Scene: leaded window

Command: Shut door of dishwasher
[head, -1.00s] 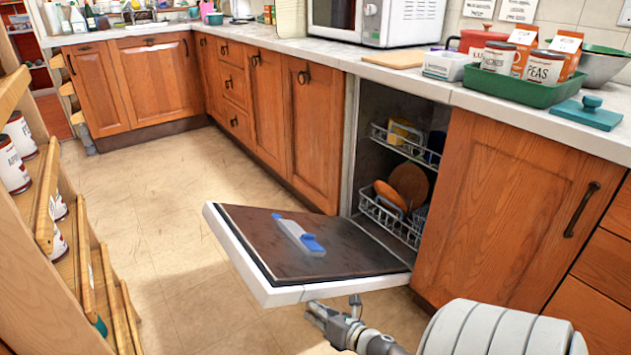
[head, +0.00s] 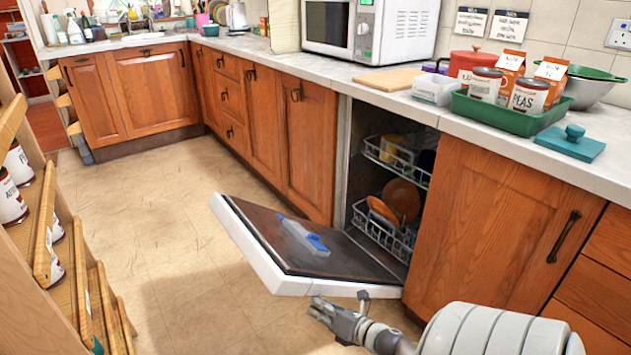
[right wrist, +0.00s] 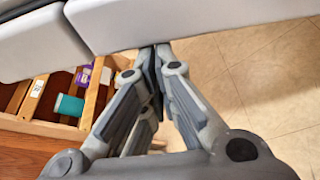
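The dishwasher door (head: 277,262) is partly open, tilted up from flat, its dark inner face up and its white edge toward me. A blue and grey piece (head: 303,236) sits on the inner face. The dishwasher's opening shows an upper rack (head: 395,160) and a lower rack (head: 380,232) with dishes. My right gripper (head: 338,304) is at the door's near lower edge. In the right wrist view its fingers (right wrist: 157,55) are together with nothing between them, their tips at the white door (right wrist: 190,18); contact is unclear. My left gripper is out of view.
Wooden cabinets (head: 497,215) flank the dishwasher under a pale counter (head: 600,178). A green tray (head: 510,113) with tins and a teal lid (head: 570,142) stand on top. A wooden shelf with tins (head: 45,240) is at the left. The floor (head: 150,220) between is clear.

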